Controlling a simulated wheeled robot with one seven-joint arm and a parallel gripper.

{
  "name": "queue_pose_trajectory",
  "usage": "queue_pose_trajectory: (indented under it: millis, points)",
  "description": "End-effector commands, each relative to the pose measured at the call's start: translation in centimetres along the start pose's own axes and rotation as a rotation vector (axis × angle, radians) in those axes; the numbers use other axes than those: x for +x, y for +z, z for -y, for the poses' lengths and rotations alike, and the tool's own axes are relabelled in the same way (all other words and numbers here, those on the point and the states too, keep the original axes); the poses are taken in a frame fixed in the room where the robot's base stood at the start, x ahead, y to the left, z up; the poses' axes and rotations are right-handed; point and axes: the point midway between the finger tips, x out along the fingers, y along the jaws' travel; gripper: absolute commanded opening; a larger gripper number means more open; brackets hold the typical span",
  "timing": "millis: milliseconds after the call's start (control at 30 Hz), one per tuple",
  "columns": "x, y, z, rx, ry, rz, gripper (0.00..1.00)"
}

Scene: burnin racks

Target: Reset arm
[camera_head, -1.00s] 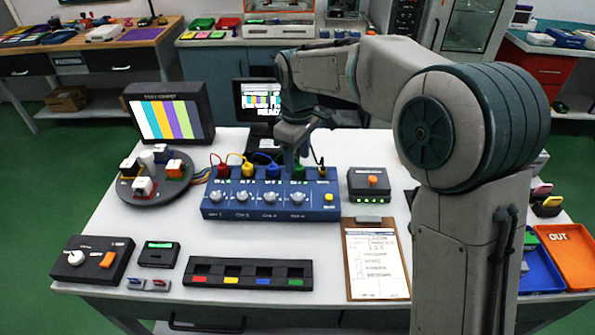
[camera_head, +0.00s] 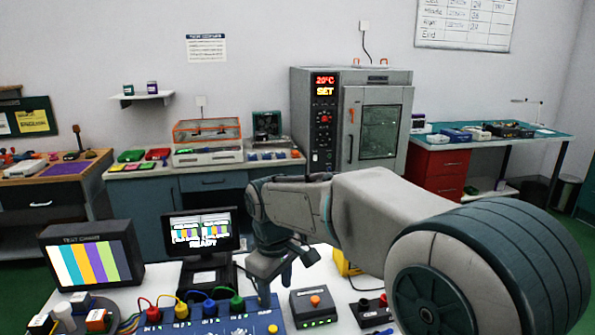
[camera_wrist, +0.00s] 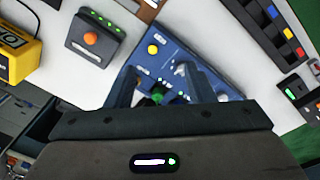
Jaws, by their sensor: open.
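My gripper (camera_head: 272,284) is over the right part of the blue test box (camera_head: 242,323) on the white table. In the wrist view my gripper (camera_wrist: 160,80) has its two fingers apart, with the green plug (camera_wrist: 158,97) of the blue box (camera_wrist: 190,60) showing between them. I cannot tell whether the fingers touch the plug. In the head view the red, yellow, blue and green plugs stand in a row on the box, with cables on them. My arm reaches in from the right.
A dark box with an orange button (camera_head: 315,301) stands right of the blue box. A screen reading READY (camera_head: 201,233) and a colour-bar monitor (camera_head: 91,257) stand behind and left. An oven showing 20°C (camera_head: 352,120) stands at the back wall.

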Motion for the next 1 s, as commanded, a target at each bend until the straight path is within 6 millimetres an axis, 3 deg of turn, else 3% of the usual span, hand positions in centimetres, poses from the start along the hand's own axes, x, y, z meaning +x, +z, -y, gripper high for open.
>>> queue_pose_trajectory:
  millis: [33,233,500,700,1000]
  points:
    - [-0.6,2.5,-0.6,0.076,0.016,-0.01,0.48]
    - [-1.2,11.2,-1.2,0.373,0.055,-0.049,0.48]
    - [0.1,21.7,0.7,0.761,0.082,-0.122,0.48]
    - [1.5,25.6,2.4,0.936,0.084,-0.162,0.48]
    - [1.9,26.5,2.9,0.98,0.083,-0.172,0.48]
